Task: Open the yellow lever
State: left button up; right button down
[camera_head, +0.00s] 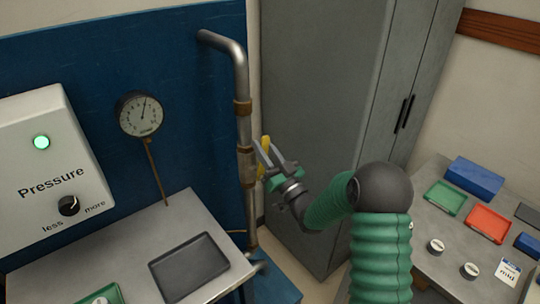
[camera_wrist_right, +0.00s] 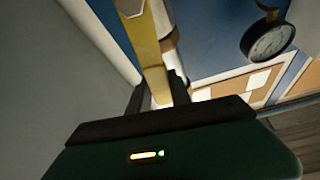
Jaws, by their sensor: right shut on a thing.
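The yellow lever (camera_head: 265,146) sits on the vertical metal pipe (camera_head: 242,80), beside a brass-coloured fitting. In the head view it stands roughly upright along the pipe, partly hidden by my gripper. My right gripper (camera_head: 268,158) is at the lever, with its jaws shut on it. In the right wrist view the yellow lever (camera_wrist_right: 150,50) runs down between the two dark fingers (camera_wrist_right: 160,92), with the pipe just behind it. My left gripper is not in view.
A pressure gauge (camera_head: 140,115) hangs on the blue panel (camera_head: 195,100). A white Pressure box (camera_head: 50,160) with a green light and knob stands left. A dark tray (camera_head: 188,268) lies on the bench. A grey cabinet (camera_head: 320,80) stands behind my arm. Coloured trays sit on the right table (camera_head: 425,220).

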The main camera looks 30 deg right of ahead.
jog(key=shift+s+a+f+n+y+b, duration=0.1)
jog(key=shift+a+f+n+y+b, duration=0.15)
jog(key=shift+a+n+y+b, duration=0.35)
jog(key=shift+a+f+n+y+b, duration=0.2)
jog(key=shift+a+n+b, duration=0.15)
jog(key=shift+n, duration=0.55)
jog(key=c, duration=1.2)
grip_release()
jog(key=shift+r, duration=0.25)
jog(key=shift+s+d, duration=0.1)
jog(key=shift+b+v, duration=0.9)
jog(key=shift+v, duration=7.45)
